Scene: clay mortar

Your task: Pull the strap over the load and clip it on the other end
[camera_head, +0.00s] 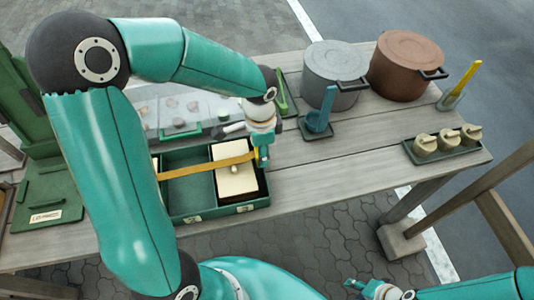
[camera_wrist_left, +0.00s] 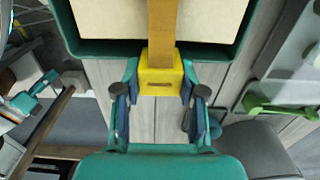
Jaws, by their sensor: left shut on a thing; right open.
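An orange strap (camera_head: 208,166) runs from the left over a green crate (camera_head: 220,210) and across the cream block (camera_head: 236,182) in its right compartment. The strap ends in a yellow clip (camera_wrist_left: 160,82). My left gripper (camera_head: 262,158) is shut on this clip, near the crate's right wall. In the left wrist view the strap (camera_wrist_left: 162,28) passes over the block (camera_wrist_left: 110,20) and the crate wall (camera_wrist_left: 215,52) to the clip. The catch on the crate's right side is hidden. My right gripper (camera_head: 362,288) is open and empty, low in front of the table.
A grey pot (camera_head: 333,75) and a brown pot (camera_head: 404,66) stand at the back. A blue scoop (camera_head: 320,115) stands right of the crate. The table (camera_head: 345,165) is bare between crate and tray.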

